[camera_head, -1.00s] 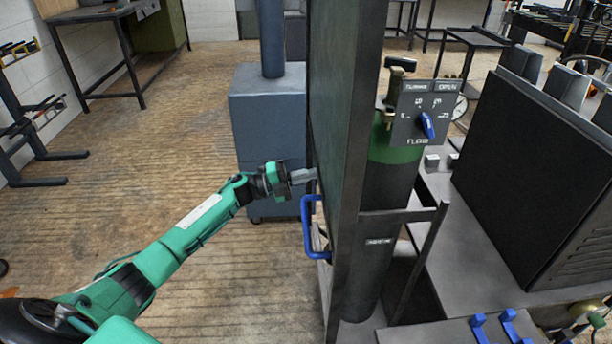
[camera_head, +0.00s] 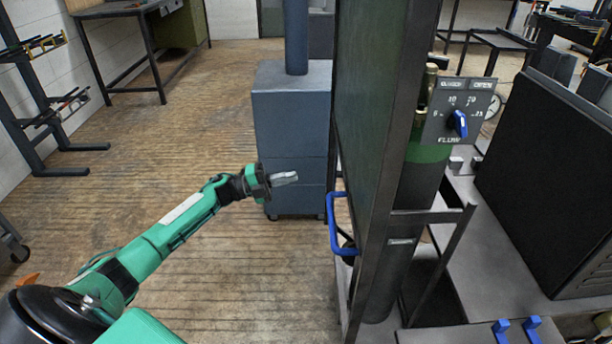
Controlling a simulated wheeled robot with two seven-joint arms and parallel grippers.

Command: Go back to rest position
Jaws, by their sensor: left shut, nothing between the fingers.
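My left arm comes in from the lower left, and its gripper (camera_head: 285,178) hangs over open floor in front of the blue-grey cabinet. The gripper is shut and empty, with its fingers pointing right. A gap separates it from the dark gate panel (camera_head: 372,120) and the gate's blue handle (camera_head: 336,225), which lies to the right and slightly lower. My right gripper is not in view.
A blue-grey cabinet (camera_head: 290,110) with a post stands behind the gripper. Right of the gate are a green-topped cylinder (camera_head: 425,165), a dial plate with a blue knob (camera_head: 459,122) and a large black panel (camera_head: 545,185). The wooden floor (camera_head: 150,165) at left is clear.

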